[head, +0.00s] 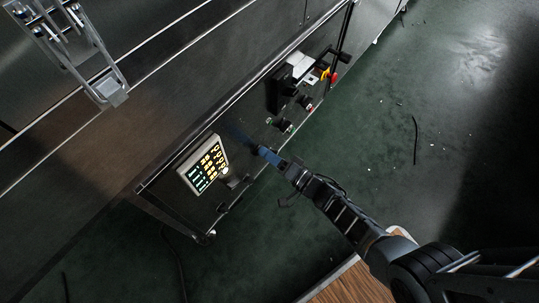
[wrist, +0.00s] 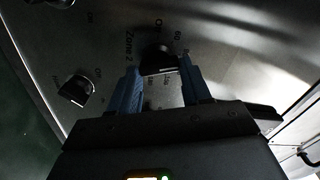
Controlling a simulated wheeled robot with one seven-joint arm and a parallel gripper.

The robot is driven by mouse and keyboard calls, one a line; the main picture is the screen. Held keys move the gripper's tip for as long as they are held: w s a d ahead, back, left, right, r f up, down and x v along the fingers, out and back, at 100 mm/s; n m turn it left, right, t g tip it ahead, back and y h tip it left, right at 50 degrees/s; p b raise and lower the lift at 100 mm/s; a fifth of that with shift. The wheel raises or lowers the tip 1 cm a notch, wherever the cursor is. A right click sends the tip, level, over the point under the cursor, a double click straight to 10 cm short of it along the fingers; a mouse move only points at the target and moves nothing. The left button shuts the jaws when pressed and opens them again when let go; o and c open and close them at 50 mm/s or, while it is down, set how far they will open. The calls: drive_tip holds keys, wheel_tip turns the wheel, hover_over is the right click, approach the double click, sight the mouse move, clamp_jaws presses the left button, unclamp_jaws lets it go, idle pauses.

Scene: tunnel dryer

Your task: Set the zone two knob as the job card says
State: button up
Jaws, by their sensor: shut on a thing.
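The zone two knob (wrist: 157,60) is a dark round knob with a pale pointer line, on the metal panel beside the printed "Zone 2" label. Scale marks are printed around it, partly hidden by the knob and fingers. My gripper (wrist: 160,82) has its blue fingers on either side of the knob and is shut on it. In the head view my gripper (head: 266,153) reaches the dryer's side panel, and the knob is hard to make out there. I cannot pick out a readable job card.
Another dark knob (wrist: 76,90) marked "Off" sits left of the fingers. A lit display (head: 203,165) with yellow and green figures stands out from the panel. A black box (head: 283,90), small buttons (head: 307,103) and a red-yellow switch (head: 329,75) are farther along.

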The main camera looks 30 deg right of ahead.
drive_tip(key=o, duration=1.1)
drive_tip(key=shift+c, duration=0.2)
drive_tip(key=shift+s, duration=0.1)
drive_tip(key=p+v, duration=0.1)
drive_tip(key=v, duration=0.6)
drive_tip(key=shift+s, duration=0.3)
drive_tip(key=shift+d, duration=0.15)
